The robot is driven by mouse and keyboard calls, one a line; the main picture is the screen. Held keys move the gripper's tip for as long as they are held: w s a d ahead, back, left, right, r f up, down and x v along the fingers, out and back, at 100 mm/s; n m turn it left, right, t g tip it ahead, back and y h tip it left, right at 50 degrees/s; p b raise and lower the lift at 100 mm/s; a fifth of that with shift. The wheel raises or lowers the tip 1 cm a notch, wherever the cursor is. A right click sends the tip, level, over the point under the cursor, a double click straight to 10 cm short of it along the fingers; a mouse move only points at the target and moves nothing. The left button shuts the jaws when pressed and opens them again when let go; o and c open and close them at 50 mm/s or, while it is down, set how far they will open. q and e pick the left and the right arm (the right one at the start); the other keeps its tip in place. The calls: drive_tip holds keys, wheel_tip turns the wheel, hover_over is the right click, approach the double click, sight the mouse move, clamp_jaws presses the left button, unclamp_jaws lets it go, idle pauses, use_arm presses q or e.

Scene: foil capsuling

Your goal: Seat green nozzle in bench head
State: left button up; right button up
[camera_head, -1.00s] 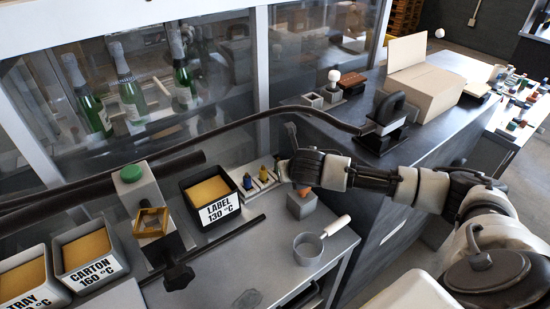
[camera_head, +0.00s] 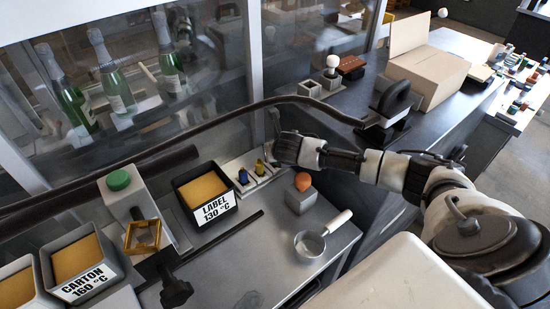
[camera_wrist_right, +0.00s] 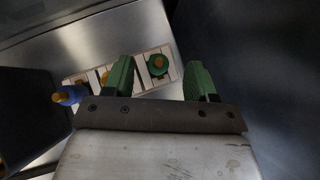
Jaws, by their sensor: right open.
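The green nozzle (camera_wrist_right: 158,64) stands upright in the right slot of a pale rack (camera_wrist_right: 146,88) in the right wrist view. My right gripper (camera_wrist_right: 159,79) is open, its green fingertips apart on either side of the nozzle in the picture; I cannot tell whether they touch it. In the head view my right gripper (camera_head: 277,140) is at the far right end of the rack, and the green nozzle is hidden. A blue nozzle (camera_head: 243,176) and a yellow nozzle (camera_head: 260,167) stand in the rack. I cannot tell which fixture is the bench head. My left gripper is out of view.
A green-button station (camera_head: 118,180) with a yellow frame (camera_head: 142,235), a grey block with an orange top (camera_head: 302,181), and a small pan (camera_head: 310,245) are nearby. A dark hose (camera_head: 230,117) crosses behind. The glass wall is close.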

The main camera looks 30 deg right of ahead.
drive_tip(key=shift+x, duration=1.6)
drive_tip(key=shift+s, duration=0.1)
drive_tip(key=c, duration=1)
